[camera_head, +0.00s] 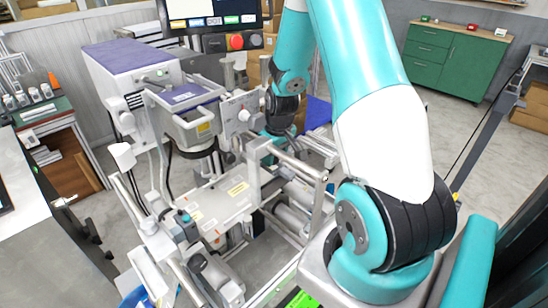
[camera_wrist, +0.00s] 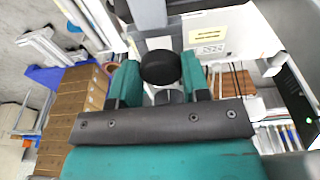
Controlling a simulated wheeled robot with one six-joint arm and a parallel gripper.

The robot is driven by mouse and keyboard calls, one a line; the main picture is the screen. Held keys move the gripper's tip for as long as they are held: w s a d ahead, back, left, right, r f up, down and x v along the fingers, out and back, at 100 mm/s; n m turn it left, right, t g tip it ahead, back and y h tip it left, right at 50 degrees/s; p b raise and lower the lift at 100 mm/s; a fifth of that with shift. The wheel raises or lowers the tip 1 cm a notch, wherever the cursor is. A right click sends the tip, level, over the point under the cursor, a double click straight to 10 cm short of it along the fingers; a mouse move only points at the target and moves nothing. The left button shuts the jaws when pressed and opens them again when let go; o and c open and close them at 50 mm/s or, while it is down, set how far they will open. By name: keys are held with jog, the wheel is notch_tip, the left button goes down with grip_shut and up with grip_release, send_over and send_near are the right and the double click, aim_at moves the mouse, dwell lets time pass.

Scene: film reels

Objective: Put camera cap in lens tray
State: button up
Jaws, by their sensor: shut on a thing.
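In the wrist view a round black cap (camera_wrist: 159,66) sits between the teal fingers of my gripper (camera_wrist: 160,77). The gripper is shut on it. A second dark round part (camera_wrist: 170,96) shows just below the cap; I cannot tell what it is. In the head view my arm reaches up and over, and its far end comes down behind the machine, where the fingers and the cap cannot be made out. I cannot pick out the lens tray for certain in either view.
A large machine with a purple-topped housing (camera_head: 130,52) and metal rails stands close to my arm. A green cabinet (camera_head: 455,60) is at the back right. Cardboard boxes (camera_wrist: 75,115) are at the left in the wrist view. Open floor (camera_head: 465,130) lies to the right.

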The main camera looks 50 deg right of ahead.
jog(key=shift+f, duration=0.8)
jog(key=o, duration=1)
jog(key=shift+f, duration=0.1)
jog(key=shift+c, duration=0.2)
notch_tip(320, 180, up, 12)
jog(key=s+b, duration=0.1)
jog(key=shift+s, duration=0.4)
